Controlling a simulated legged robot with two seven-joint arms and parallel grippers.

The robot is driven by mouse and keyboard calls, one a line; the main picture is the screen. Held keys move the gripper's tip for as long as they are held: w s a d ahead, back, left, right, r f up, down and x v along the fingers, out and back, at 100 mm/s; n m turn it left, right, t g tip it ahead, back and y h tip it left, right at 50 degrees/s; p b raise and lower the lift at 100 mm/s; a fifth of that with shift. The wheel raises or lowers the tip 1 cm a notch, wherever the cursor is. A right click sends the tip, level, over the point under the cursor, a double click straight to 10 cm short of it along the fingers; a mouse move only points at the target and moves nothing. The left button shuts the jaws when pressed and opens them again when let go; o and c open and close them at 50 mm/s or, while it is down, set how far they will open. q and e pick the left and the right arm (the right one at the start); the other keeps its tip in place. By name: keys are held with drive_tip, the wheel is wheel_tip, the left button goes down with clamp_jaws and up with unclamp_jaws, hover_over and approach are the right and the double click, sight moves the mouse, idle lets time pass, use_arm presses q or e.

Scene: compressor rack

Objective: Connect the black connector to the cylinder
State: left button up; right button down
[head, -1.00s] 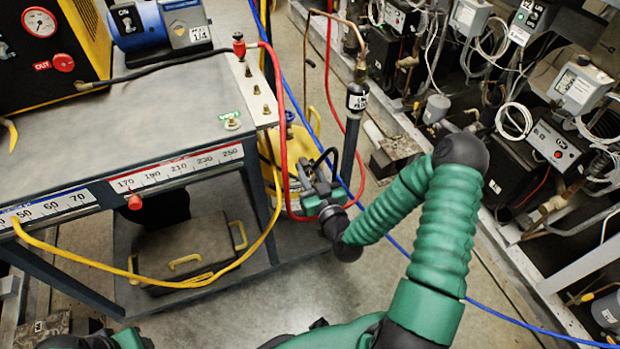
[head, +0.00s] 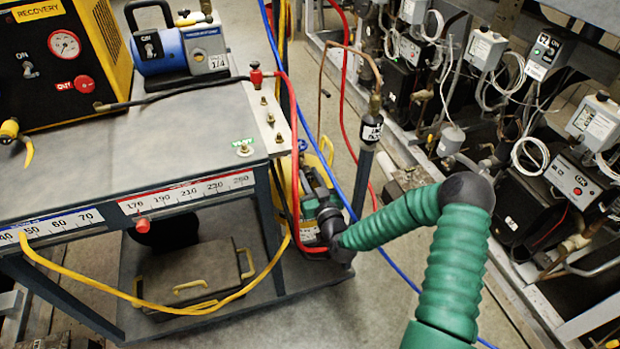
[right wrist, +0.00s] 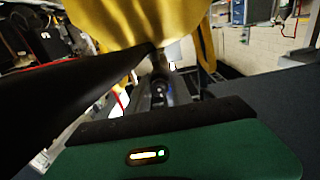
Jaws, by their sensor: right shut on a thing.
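The yellow cylinder (right wrist: 145,22) fills the top of the right wrist view. In the head view it is mostly hidden behind the cart's corner and my right gripper. My right gripper (head: 314,203) is low beside the cart's right end, close to the cylinder. It is shut on a small dark piece (right wrist: 160,88), which looks like the black connector, just below the cylinder in the wrist view. I cannot tell whether the piece touches the cylinder's fitting. My left gripper does not show.
A grey cart (head: 190,130) carries a yellow recovery machine (head: 60,45) and a blue pump (head: 172,48). A dark upright pipe (head: 363,175) stands just right of my gripper. Red (head: 295,160), yellow (head: 190,310) and blue hoses hang nearby. The compressor rack (head: 520,205) lines the right.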

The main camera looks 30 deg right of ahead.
drive_tip(key=shift+s+a+r+p, duration=0.1)
drive_tip(key=shift+r+p, duration=0.1)
drive_tip(key=shift+p, duration=0.1)
drive_tip(key=shift+w, duration=0.3)
idle(0.6)
drive_tip(key=shift+f, duration=0.1)
drive_tip(key=shift+c, duration=1.6)
unclamp_jaws()
drive_tip(key=shift+p+v, duration=0.75)
drive_tip(key=shift+v, duration=2.3)
